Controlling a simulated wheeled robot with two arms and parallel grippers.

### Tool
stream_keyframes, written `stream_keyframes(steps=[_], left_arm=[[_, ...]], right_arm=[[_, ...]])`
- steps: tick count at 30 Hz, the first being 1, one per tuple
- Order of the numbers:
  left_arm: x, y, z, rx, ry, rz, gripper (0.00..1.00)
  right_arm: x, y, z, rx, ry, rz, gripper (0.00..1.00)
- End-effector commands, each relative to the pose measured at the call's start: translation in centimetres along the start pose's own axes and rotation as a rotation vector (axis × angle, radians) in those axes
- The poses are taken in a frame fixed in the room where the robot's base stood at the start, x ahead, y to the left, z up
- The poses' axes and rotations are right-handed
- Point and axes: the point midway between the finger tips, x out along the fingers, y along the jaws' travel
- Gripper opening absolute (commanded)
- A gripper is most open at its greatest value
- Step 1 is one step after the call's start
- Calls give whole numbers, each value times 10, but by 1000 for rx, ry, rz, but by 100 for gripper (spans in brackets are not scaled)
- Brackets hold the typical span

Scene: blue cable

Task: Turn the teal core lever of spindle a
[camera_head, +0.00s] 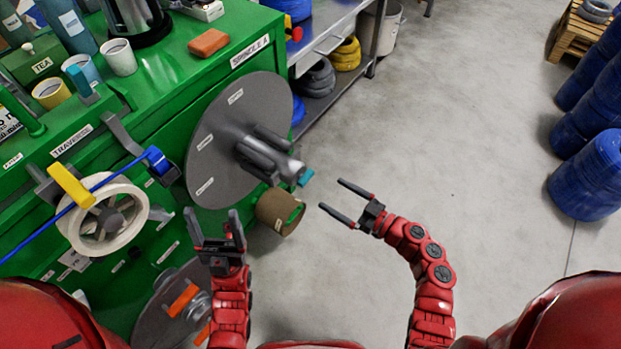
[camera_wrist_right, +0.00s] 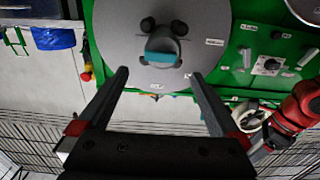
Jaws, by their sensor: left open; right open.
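Spindle a is a grey disc (camera_head: 222,132) on the green machine, below the "SPINDLE A" label (camera_head: 249,52). Its core (camera_head: 262,155) sticks out with dark bars around it. The teal lever (camera_head: 306,177) is at the core's outer end; it also shows in the right wrist view (camera_wrist_right: 161,58). My right gripper (camera_head: 331,199) is open and empty, a little right of and below the lever, apart from it. In the right wrist view its fingers (camera_wrist_right: 158,85) point towards the disc, with the lever between and beyond their tips. My left gripper (camera_head: 212,222) is open and empty, lower left of the disc.
A white traverse wheel (camera_head: 135,221) with a yellow lever (camera_head: 70,186) and blue cable (camera_head: 55,228) is at left. A brown cylinder (camera_head: 275,212) sits below the spindle. A lower disc (camera_head: 165,320) has orange levers. Blue coils (camera_head: 590,175) stand far right; the floor between is clear.

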Motion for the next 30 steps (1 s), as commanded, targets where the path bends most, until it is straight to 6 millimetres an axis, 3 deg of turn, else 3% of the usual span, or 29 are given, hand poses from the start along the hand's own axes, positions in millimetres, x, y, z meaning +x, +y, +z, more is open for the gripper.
stream_keyframes(steps=[6, 12, 24, 26, 30], left_arm=[[-2, 0, 0, 0, 0, 0, 75], [-4, 0, 1, 0, 0, 0, 75], [-4, 0, 1, 0, 0, 0, 75], [-4, 0, 1, 0, 0, 0, 75], [-4, 0, 1, 0, 0, 0, 75]], right_arm=[[51, -1, 0, 0, 3, -3, 100], [80, 0, -1, 0, 3, -1, 100], [89, -1, 0, 0, 1, -3, 100], [89, -1, 0, 0, 1, -2, 93], [89, -1, 0, 0, 1, -2, 68]])
